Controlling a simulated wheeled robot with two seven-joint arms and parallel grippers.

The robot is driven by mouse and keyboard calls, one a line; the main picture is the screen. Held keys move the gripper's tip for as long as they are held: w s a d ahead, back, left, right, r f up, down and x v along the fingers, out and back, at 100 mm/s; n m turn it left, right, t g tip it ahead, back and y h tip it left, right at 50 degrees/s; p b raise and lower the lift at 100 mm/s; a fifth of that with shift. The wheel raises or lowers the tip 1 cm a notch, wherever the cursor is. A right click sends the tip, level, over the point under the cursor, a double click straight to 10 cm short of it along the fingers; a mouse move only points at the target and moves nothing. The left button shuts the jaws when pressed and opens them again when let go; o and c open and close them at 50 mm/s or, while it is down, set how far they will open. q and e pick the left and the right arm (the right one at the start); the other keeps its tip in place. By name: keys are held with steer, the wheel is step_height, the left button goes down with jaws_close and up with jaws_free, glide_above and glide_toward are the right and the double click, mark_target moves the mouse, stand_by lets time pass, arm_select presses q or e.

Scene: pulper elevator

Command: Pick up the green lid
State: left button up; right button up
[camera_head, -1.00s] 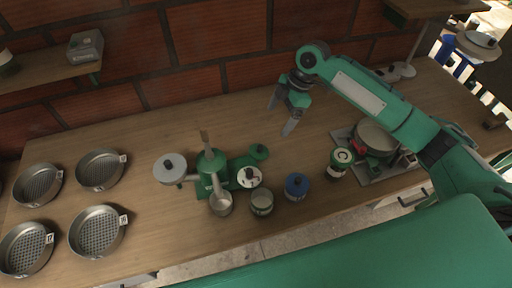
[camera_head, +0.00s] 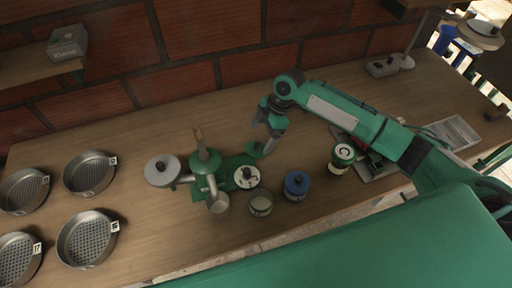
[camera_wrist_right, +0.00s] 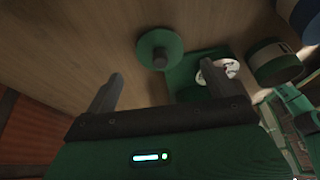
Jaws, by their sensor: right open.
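The green lid (camera_head: 254,150) is a small round disc with a knob, lying on the wooden table beside the green pulper (camera_head: 207,163). In the right wrist view, the green lid (camera_wrist_right: 159,48) lies beyond the fingertips, roughly in line with the gap between them. I cannot tell whether a finger touches the lid. My left gripper is not in view.
A green-labelled jar with a white top (camera_head: 245,177), an open jar (camera_head: 261,204), a blue-lidded jar (camera_head: 297,185) and a jar marked C (camera_head: 342,157) stand nearby. Several round sieves (camera_head: 90,171) are at left. The table (camera_head: 215,107) is clear towards the brick wall.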

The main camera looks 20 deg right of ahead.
mark_target(258, 144)
steer(key=shift+s+a+f, duration=0.1)
steer(key=shift+a+f, duration=0.05)
steer(key=shift+f, duration=0.2)
steer(key=p+x, duration=0.1)
steer(key=x, duration=0.3)
steer(key=shift+f+p, duration=0.2)
steer(key=shift+p, duration=0.1)
steer(key=shift+c, duration=0.4)
steer(key=c, duration=1)
steer(key=shift+c, duration=0.2)
